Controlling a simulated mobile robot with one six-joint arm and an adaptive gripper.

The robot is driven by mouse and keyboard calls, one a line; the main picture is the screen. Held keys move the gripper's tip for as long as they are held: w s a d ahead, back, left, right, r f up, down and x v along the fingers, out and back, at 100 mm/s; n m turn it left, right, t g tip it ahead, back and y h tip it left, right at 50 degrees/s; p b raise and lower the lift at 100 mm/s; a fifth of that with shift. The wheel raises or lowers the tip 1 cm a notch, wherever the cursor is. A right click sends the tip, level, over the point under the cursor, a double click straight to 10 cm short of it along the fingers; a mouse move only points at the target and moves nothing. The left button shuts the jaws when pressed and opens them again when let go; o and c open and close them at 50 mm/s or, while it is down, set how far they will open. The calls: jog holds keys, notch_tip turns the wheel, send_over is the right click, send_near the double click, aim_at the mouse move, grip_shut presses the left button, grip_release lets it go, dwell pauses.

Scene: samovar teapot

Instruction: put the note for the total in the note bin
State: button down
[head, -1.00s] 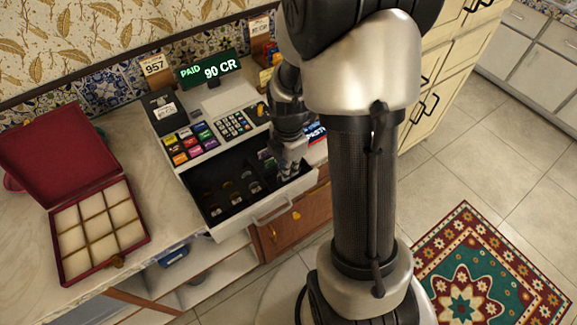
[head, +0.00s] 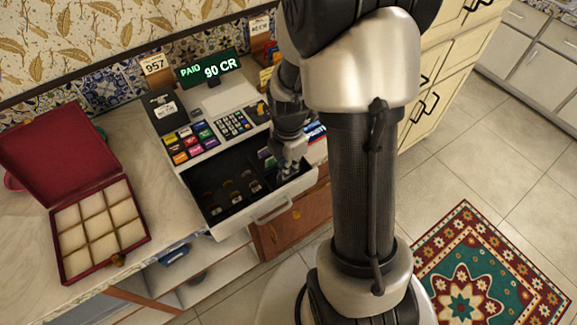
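A cash register (head: 207,112) stands on the counter, its display (head: 209,69) reading "PAID 90 CR". Its drawer (head: 272,211) is pulled open, with a dark tray of compartments holding several small coins or tokens. My gripper (head: 288,170) points down over the right end of the drawer, at or just above its compartments. The fingers are small and dark, so I cannot tell whether they are open or shut. A purple-green item (head: 266,154) lies at the back of the drawer, left of my gripper; it may be a note. No note shows clearly in my fingers.
An open red box (head: 104,231) with empty cream compartments sits left on the counter. A card reading "957" (head: 155,64) stands behind the register. My arm hides much of the counter's right side. A patterned rug (head: 490,270) lies on the floor.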

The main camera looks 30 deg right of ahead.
jog(key=c, duration=1.7)
grip_release()
jog(key=o, duration=0.4)
jog(key=shift+s, duration=0.1)
jog(key=shift+r, duration=0.15)
jog(key=shift+r+p, duration=2.9)
jog(key=shift+r, duration=0.5)
